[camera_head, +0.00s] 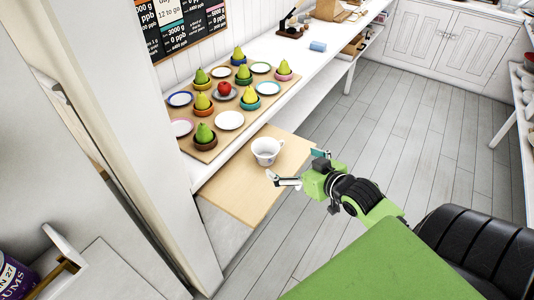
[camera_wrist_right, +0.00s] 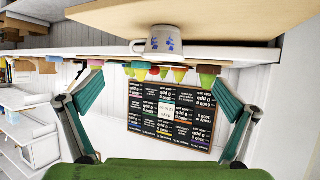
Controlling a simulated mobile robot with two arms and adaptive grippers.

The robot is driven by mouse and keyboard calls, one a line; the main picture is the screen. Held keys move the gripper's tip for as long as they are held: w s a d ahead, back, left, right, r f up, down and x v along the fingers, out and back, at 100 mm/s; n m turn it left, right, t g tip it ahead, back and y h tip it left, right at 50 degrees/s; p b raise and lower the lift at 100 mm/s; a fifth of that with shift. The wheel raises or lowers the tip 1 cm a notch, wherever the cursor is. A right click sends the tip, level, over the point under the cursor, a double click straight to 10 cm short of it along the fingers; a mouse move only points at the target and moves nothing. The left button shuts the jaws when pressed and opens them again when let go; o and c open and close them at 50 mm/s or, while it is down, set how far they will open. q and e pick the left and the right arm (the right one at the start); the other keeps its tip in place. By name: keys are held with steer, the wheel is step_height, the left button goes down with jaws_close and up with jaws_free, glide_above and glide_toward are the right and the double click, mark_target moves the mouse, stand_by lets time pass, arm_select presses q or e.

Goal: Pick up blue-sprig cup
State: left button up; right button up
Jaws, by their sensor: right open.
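The blue-sprig cup (camera_head: 266,151) is white and stands upright on a light wooden board (camera_head: 240,190) that juts out below the white shelf. In the right wrist view, which is upside down, the cup (camera_wrist_right: 165,42) shows blue sprigs and a handle on the picture's left. My right gripper (camera_head: 298,166) is open and empty, just in front of the board and to the right of the cup, apart from it. In the wrist view the cup lies beyond the gap between my right fingers (camera_wrist_right: 160,88). My left gripper is in neither view.
A wooden tray (camera_head: 206,154) on the shelf behind holds several pears in coloured bowls, a red apple (camera_head: 224,88) and plates. A white wall panel (camera_head: 160,150) stands left of the board. The floor (camera_head: 410,130) to the right is clear.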

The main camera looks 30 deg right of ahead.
steer(key=w+d, duration=0.1)
steer(key=w, duration=0.1)
glide_toward(264, 143)
steer(key=shift+w+d+t, duration=0.1)
steer(key=shift+w+t, duration=0.15)
steer(key=shift+t, duration=0.05)
steer(key=shift+f+x, duration=0.15)
steer(key=shift+x, duration=1.3)
steer(key=shift+f+x, duration=0.15)
steer(key=shift+x, duration=1.3)
steer(key=shift+s, duration=0.15)
steer(key=c, duration=1.2)
